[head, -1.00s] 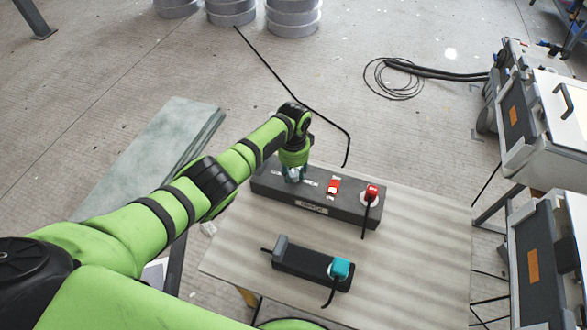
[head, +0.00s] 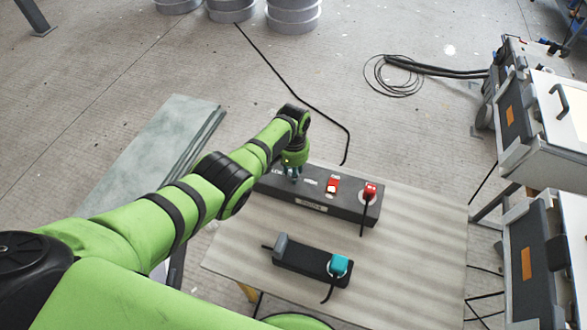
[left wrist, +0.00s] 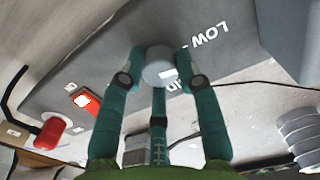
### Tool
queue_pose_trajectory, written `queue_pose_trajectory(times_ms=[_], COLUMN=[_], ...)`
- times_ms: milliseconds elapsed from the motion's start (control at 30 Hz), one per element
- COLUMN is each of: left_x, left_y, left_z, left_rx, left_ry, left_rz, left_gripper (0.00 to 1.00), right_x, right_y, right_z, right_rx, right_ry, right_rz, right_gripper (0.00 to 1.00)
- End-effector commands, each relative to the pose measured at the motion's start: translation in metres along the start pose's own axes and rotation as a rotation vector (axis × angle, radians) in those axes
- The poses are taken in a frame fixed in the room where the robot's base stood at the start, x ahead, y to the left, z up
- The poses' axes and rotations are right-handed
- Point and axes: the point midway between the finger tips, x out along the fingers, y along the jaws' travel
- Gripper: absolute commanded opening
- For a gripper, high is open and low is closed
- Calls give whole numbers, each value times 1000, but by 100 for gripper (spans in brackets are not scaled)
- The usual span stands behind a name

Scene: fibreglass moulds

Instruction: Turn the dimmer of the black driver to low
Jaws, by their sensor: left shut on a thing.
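In the left wrist view, the teal fingers of my left gripper (left wrist: 157,80) are shut on the round grey dimmer knob (left wrist: 158,66). A white mark shows on the knob. The word LOW (left wrist: 210,34) lies beside it; another label is partly hidden by a finger. My right gripper is out of view.
White-and-grey cabinets (head: 545,215) stand at the right. A black cable runs behind the driver. The board's right part is clear.

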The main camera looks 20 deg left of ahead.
Motion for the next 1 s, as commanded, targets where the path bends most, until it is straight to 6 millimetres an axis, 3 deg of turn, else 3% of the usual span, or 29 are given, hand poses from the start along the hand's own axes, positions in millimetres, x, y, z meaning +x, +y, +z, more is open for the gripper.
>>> queue_pose_trajectory(times_ms=[400,933,967,1000], left_x=[1,1,1,1], left_y=[1,0,0,0], left_z=[1,1,1,1], left_rx=[-173,-195,-195,-194], left_ry=[-4,-4,-4,-4], left_rz=[1,1,1,1], left_gripper=[1,1,46,58], right_x=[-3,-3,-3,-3], right_y=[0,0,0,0], right_z=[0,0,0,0], right_rx=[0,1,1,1], right_ry=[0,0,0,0], right_rz=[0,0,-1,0], right_gripper=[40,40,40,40])
